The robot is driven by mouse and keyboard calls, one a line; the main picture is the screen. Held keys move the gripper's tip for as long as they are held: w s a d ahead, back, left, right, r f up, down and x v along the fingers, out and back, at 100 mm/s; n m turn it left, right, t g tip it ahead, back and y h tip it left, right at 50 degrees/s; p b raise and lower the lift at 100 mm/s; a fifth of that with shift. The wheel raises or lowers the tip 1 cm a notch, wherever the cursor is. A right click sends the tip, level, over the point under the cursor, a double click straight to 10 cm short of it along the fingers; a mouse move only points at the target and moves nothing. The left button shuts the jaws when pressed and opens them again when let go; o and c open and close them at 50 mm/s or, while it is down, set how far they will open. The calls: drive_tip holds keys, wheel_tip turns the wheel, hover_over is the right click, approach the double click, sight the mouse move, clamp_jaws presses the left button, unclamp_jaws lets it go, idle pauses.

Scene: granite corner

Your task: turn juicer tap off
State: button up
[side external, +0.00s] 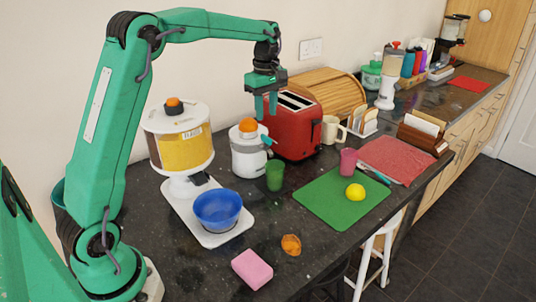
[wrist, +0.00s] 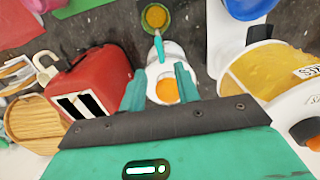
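The white juicer (side external: 249,158) stands on the dark counter with an orange (side external: 248,125) on top. Its teal tap (side external: 267,141) juts from the side above a green cup (side external: 275,176). In the wrist view the juicer (wrist: 172,50) shows from above, with the tap (wrist: 158,45) pointing toward the cup (wrist: 156,17), which has orange contents. Whether juice flows is too small to tell. My gripper (side external: 266,115) is above the juicer, pointing down, apart from the tap. In the wrist view its teal fingers (wrist: 160,70) are spread and empty, with the orange showing between them.
A red toaster (side external: 292,127) stands close behind and right of the juicer. A cereal dispenser (side external: 180,140) and blue bowl (side external: 218,209) stand left. A green board (side external: 325,205) with a lemon (side external: 354,192) lies right. A pink sponge (side external: 252,269) lies in front.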

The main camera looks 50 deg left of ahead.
sight(266, 136)
drive_tip(key=shift+f, duration=3.9)
drive_tip(key=shift+c, duration=0.2)
clamp_jaws()
